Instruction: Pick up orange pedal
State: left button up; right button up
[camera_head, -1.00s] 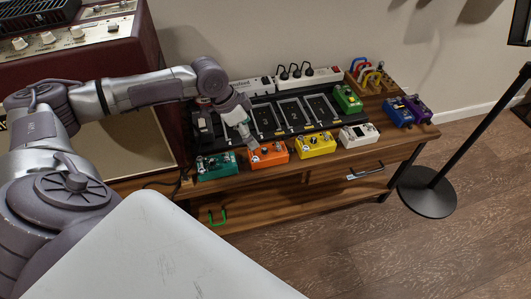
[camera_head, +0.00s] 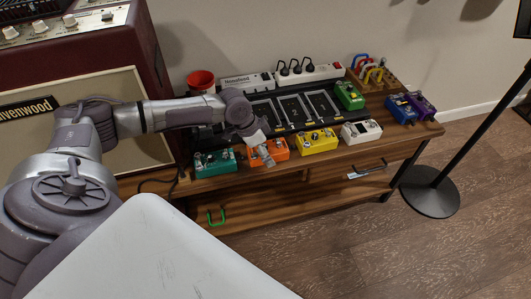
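The orange pedal (camera_head: 282,150) stands near the front edge of the wooden table, between a teal pedal and a yellow pedal. My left gripper (camera_head: 266,158) comes in from the left and points down at the orange pedal. Its fingers cover the pedal's left part. The fingers are small and close together in the picture, so I cannot tell whether they touch the pedal or how far apart they are. My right gripper is not in view.
The teal pedal (camera_head: 215,162) and yellow pedal (camera_head: 317,141) stand close on either side. A white pedal (camera_head: 361,132) is farther right. The black pedalboard (camera_head: 272,112) with a green pedal (camera_head: 349,96) lies behind. A red cup (camera_head: 201,82) stands at the back left.

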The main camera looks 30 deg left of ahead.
pick_arm(q)
jog(key=c, duration=1.5)
jog(key=shift+c, duration=0.2)
jog(key=shift+r, duration=0.2)
